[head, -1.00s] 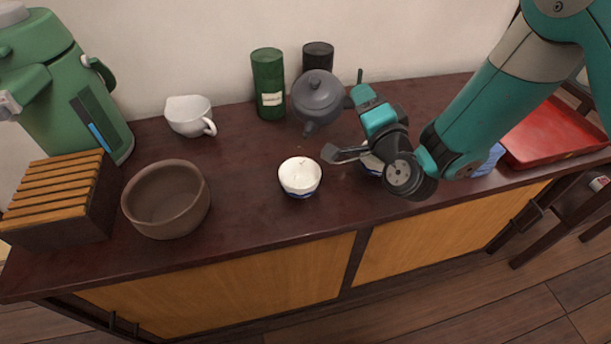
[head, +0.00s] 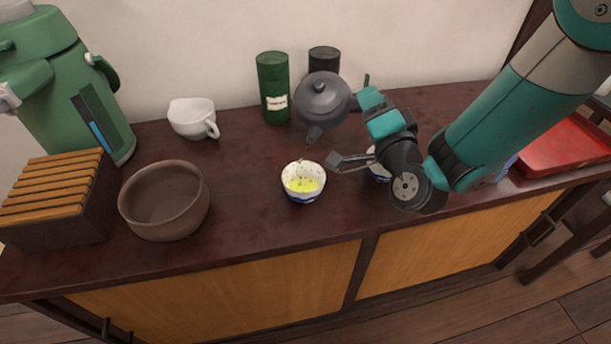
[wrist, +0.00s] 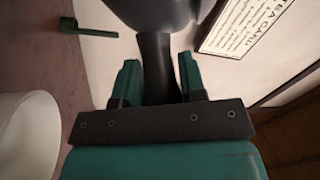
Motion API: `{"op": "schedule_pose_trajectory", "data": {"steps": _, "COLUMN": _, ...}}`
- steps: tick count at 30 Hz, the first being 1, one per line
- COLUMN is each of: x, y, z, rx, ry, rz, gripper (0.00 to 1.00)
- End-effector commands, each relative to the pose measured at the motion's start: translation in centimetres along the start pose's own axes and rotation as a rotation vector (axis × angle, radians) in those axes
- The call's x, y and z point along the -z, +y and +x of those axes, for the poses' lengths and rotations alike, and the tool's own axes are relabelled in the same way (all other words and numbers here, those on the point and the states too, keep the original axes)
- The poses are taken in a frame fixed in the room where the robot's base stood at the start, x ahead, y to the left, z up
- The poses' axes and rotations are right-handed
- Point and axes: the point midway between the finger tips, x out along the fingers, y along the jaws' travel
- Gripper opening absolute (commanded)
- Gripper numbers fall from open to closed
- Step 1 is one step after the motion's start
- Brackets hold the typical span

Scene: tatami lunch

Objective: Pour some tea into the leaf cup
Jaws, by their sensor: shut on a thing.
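A dark grey teapot (head: 322,98) is held above the counter, its spout pointing down toward a white cup (head: 303,181) with a blue base. Yellow-green tea covers the bottom of that cup. I cannot make out a leaf pattern on it. My gripper (wrist: 160,85) is shut on the teapot's dark handle (wrist: 155,55), seen between its fingers in the wrist view. A second white and blue cup (head: 377,172) is mostly hidden behind my wrist. No clear stream shows between spout and cup.
A brown bowl (head: 165,226), a slatted wooden box (head: 55,200) and a green dispenser (head: 60,90) stand left. A white pouring vessel (head: 190,117), green canister (head: 273,88) and black canister (head: 324,60) stand behind. A red tray (head: 570,145) lies right.

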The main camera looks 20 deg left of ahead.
Motion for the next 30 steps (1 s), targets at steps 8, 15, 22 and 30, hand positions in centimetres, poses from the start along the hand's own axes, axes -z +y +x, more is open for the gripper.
{"op": "schedule_pose_trajectory", "data": {"steps": 8, "x": 0.02, "y": -0.16, "z": 0.27, "rx": 0.017, "ry": 0.004, "rz": -0.006, "gripper": 0.00}}
{"op": "schedule_pose_trajectory", "data": {"steps": 15, "x": -0.05, "y": -0.28, "z": 0.36, "rx": 0.026, "ry": 0.005, "rz": -0.011, "gripper": 0.00}}
{"op": "schedule_pose_trajectory", "data": {"steps": 22, "x": -0.19, "y": -0.41, "z": 0.35, "rx": 0.035, "ry": 0.006, "rz": -0.016, "gripper": 0.00}}
{"op": "schedule_pose_trajectory", "data": {"steps": 30, "x": -0.21, "y": -0.54, "z": 0.48, "rx": 0.045, "ry": 0.007, "rz": -0.022, "gripper": 0.00}}
